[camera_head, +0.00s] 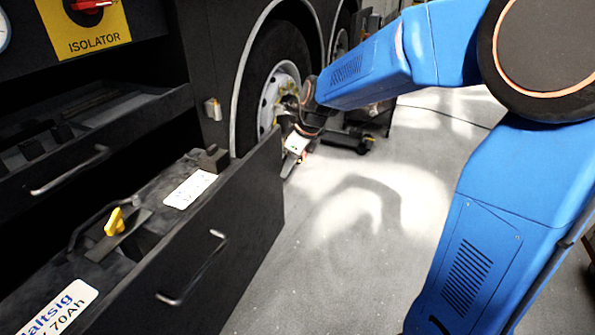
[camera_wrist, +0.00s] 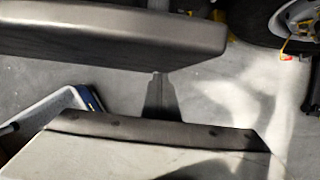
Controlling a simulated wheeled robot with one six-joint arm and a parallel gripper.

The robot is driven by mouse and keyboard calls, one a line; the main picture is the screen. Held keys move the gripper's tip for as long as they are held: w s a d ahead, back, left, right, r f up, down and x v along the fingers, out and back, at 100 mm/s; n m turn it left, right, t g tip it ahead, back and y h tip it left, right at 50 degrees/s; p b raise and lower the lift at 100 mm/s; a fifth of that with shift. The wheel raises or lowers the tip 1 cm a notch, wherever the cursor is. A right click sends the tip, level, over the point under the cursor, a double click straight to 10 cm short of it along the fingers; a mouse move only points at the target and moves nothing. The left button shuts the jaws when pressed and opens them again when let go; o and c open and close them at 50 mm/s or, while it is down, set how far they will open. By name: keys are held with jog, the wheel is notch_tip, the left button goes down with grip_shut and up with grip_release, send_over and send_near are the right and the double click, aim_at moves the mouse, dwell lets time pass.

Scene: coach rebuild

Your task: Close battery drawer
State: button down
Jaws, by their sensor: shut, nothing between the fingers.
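The battery drawer stands pulled out at the lower left of the head view, with its black front panel (camera_head: 240,235) and a bar handle (camera_head: 192,268) on the outer face. Inside it sits a dark battery (camera_head: 150,225) with white labels and a yellow clip. My gripper (camera_head: 292,168) hangs beyond the far end of the drawer front, pointing down, and is shut and empty. The drawer panel hides part of the view around its tips, so I cannot tell whether they touch it. Large dark and pale surfaces fill much of the wrist view, and I cannot identify them surely.
Another open drawer with a handle (camera_head: 70,172) lies above, at left. A coach wheel (camera_head: 275,90) stands behind my gripper. Dark equipment (camera_head: 350,135) is on the floor near the wheel. The grey floor (camera_head: 350,250) to the right of the drawer is clear, apart from my arm.

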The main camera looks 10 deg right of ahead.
jog(key=w+a, duration=0.7)
jog(key=a, duration=0.3)
jog(key=w+a, duration=0.7)
jog(key=a, duration=0.2)
jog(key=shift+w+a, duration=0.15)
jog(key=shift+a, duration=0.2)
